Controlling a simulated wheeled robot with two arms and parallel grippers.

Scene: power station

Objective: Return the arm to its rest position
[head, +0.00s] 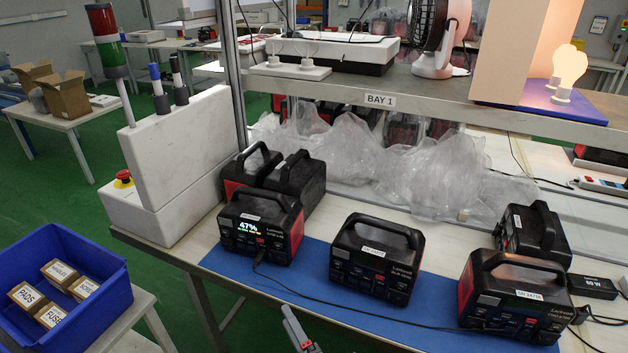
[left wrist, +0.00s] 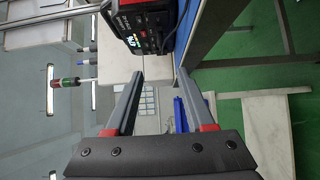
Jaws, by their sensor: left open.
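My left gripper (head: 301,335) shows at the bottom edge of the head view, in front of the workbench's near edge. In the left wrist view its two fingers (left wrist: 162,98) are spread apart with nothing between them. That view is turned sideways. A black and red power station (head: 262,225) with a lit "47%" display stands on the blue mat and also shows in the left wrist view (left wrist: 150,22), beyond the fingers. A second power station (head: 376,258) and a third one (head: 515,297) stand to its right. My right gripper does not show.
A blue bin (head: 118,300) with small boxes stands at lower left. A white panel with a red stop button (head: 123,179) and signal tower (head: 107,40) stands at the bench's left end. Cables (head: 335,306) cross the blue mat (head: 318,285). A shelf (head: 430,100) hangs above clear plastic bags (head: 430,175).

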